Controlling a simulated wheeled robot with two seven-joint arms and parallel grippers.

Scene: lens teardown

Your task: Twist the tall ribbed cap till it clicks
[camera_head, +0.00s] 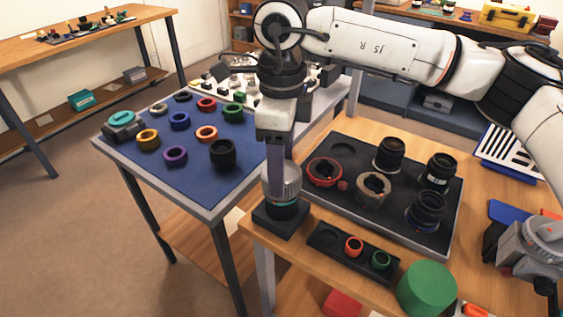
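A silver-grey cap (293,184), which looks like the tall ribbed cap, stands upright on a lens with a teal ring and dark lower part. That lens sits in a black square block (268,219) at the bench's left corner. My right gripper (278,190) points straight down over the cap. One finger lies across the cap's near side; the other finger is hidden, so I cannot tell whether they grip it. The cap's ribs are too small to make out.
A dark tray (335,205) holding several lenses and rings lies right of the block. A small black tray (328,240) with rings and a green cylinder (427,287) are in front. A blue-matted table (190,185) with coloured rings stands left.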

